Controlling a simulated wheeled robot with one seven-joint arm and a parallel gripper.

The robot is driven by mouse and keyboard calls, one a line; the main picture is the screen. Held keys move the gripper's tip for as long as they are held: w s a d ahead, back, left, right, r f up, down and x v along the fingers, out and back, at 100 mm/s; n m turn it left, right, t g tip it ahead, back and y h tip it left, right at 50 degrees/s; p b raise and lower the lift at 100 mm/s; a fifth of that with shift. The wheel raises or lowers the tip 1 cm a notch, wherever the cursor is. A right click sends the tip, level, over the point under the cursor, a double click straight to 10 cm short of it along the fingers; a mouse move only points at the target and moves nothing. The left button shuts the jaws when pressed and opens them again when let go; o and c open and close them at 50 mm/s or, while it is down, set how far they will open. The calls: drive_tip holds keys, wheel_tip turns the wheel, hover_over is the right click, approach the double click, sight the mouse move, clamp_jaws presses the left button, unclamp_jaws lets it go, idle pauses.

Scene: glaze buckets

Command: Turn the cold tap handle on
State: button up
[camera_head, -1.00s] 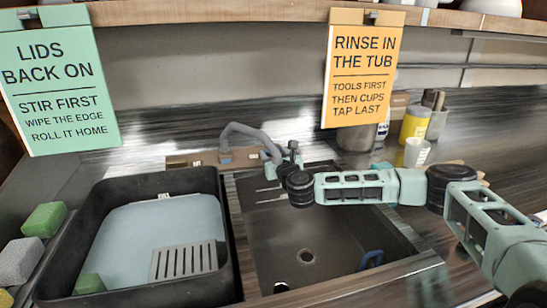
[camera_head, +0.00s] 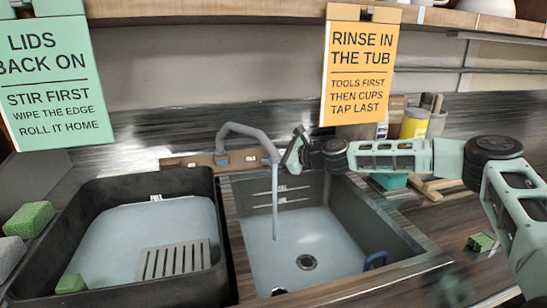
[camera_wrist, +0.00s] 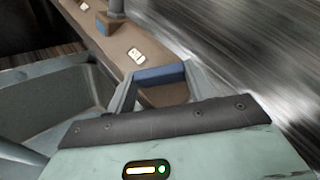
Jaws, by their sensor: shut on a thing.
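The tap (camera_head: 250,130) is a grey bent spout on a brown ledge behind the sink. A stream of water (camera_head: 275,200) falls from its end into the right-hand sink basin (camera_head: 350,225). My gripper (camera_head: 296,142) is at the ledge, just right of the spout's end. In the wrist view, a blue bar, the cold tap handle (camera_wrist: 160,75), lies between the two fingers of my gripper (camera_wrist: 162,88), which is shut on it. In the head view, my gripper hides the handle. A small white label (camera_wrist: 136,54) is on the ledge beside it.
A black tub (camera_head: 50,215) with greyish water, a slotted grey plate (camera_head: 174,261) and a green block (camera_head: 71,284) stands left of the basin. An orange sign (camera_head: 358,65) hangs above my arm.

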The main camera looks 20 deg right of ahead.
drive_tip(key=shift+r+n+g+y, duration=0.15)
drive_tip(key=shift+n+g+y, duration=0.15)
drive_tip(key=shift+n+g, duration=0.3)
drive_tip(key=shift+n, duration=0.3)
drive_tip(key=o, duration=1)
